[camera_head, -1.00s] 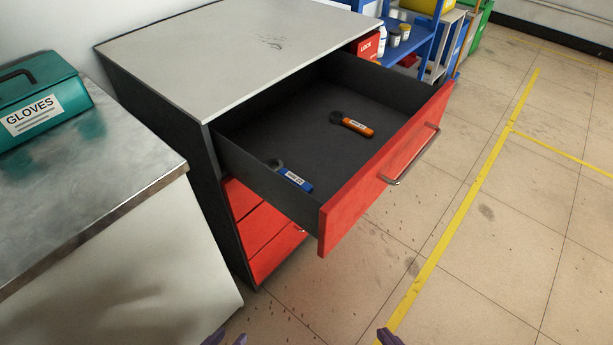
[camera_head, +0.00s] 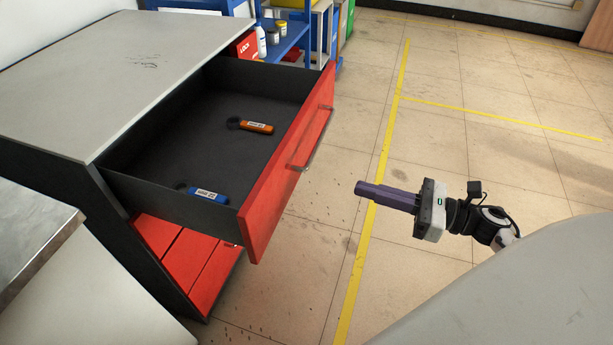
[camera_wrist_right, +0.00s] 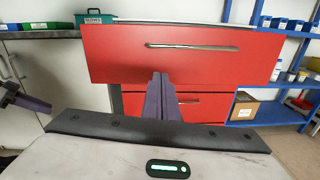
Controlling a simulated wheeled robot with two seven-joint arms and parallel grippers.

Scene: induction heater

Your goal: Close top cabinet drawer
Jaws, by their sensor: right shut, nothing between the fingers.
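The top drawer (camera_head: 262,215) of the cabinet is pulled far out, with a red front and dark grey inside. Its metal bar handle (camera_head: 311,141) is on the outer face; the handle (camera_wrist_right: 192,46) also shows in the right wrist view. My right gripper (camera_head: 362,189) is shut and empty, to the right of the drawer front and apart from it, with its purple fingers pointing towards it. In the right wrist view its fingers (camera_wrist_right: 161,84) show below the handle. Part of my left gripper (camera_wrist_right: 8,92) shows at that view's left edge; its jaws are unclear.
An orange tool (camera_head: 256,127) and a blue tool (camera_head: 208,195) lie in the drawer. The lower red drawers (camera_head: 185,262) look shut. A metal-topped bench (camera_head: 35,235) stands at left, a blue shelf (camera_head: 290,40) behind. Floor right of the drawer is clear.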

